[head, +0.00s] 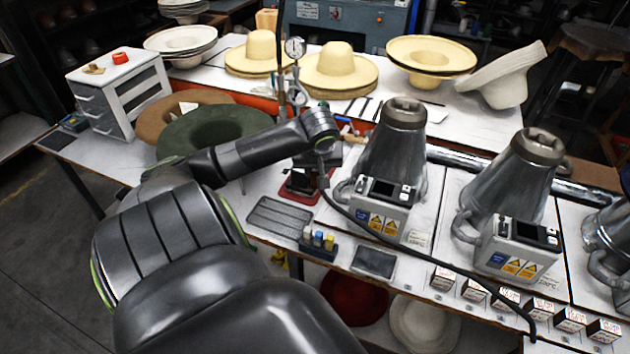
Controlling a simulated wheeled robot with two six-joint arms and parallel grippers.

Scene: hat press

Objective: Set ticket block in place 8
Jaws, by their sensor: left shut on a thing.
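Several small white ticket blocks with dark sides and red print stand in a slanting row along the table's front right edge, from one ticket block (443,277) to another at the right end (604,331). The place numbers are too small to read. My left arm reaches in from the bottom left. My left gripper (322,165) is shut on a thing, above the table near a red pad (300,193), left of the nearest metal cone. What it holds is too small and covered to make out. It is well left of and behind the row. My right gripper is not in view.
Metal cone presses (392,150) with control boxes (383,208) stand behind the row. A black cable (440,262) crosses in front of them. A dark grid tray (283,217), a blue holder (318,242) and a dark pad (375,262) lie near the front edge. Hats line the back.

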